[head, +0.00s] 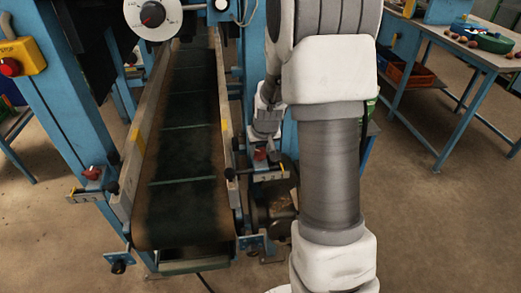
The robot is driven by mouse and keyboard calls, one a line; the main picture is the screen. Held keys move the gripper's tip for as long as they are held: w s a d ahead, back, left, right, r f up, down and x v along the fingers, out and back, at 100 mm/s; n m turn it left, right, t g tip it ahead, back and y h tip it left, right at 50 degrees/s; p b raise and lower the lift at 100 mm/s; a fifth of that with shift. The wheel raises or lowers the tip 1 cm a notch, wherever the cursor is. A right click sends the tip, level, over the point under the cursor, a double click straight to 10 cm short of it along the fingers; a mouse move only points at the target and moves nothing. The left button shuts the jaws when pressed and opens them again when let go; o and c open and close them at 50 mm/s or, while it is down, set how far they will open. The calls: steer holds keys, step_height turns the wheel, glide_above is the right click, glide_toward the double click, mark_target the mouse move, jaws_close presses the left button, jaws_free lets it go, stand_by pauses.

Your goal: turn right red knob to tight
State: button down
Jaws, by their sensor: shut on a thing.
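The right red knob (260,154) sits on a small bracket with a pale plate (262,174) at the right side of the conveyor. My gripper (261,146) comes down onto it from above and is shut on it. The fingers cover much of the knob, so its pointer cannot be seen. The marks on the plate are too small to read. A matching left red knob (92,172) sits on a bracket at the conveyor's left side, apart from my gripper.
The conveyor belt (183,190) runs away between side rails. A yellow stop box (20,57) is at the left, and a dial (153,14) is above the belt. A blue-legged table (480,52) with a green tray (482,37) stands at the right. Floor before it is clear.

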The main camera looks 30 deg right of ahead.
steer(key=shift+w+r+m+g+h+p, duration=0.15)
steer(key=shift+m+h+p, duration=0.5)
steer(key=shift+m, duration=0.7)
steer(key=shift+w+r+m+g+h+p, duration=0.15)
steer(key=shift+m+h+p, duration=0.2)
steer(key=shift+m+p, duration=0.8)
steer(key=shift+s+f+m+g+h+p, duration=0.1)
steer(key=shift+m+g+h+p, duration=0.2)
steer(key=shift+m+p, duration=0.65)
steer(key=shift+s+f+m+g+h+p, duration=0.1)
steer(key=shift+m+g+h+p, duration=0.3)
steer(key=shift+m, duration=0.85)
stand_by(2.7)
steer(key=shift+c, duration=1.8)
jaws_free()
steer(key=shift+a, duration=0.1)
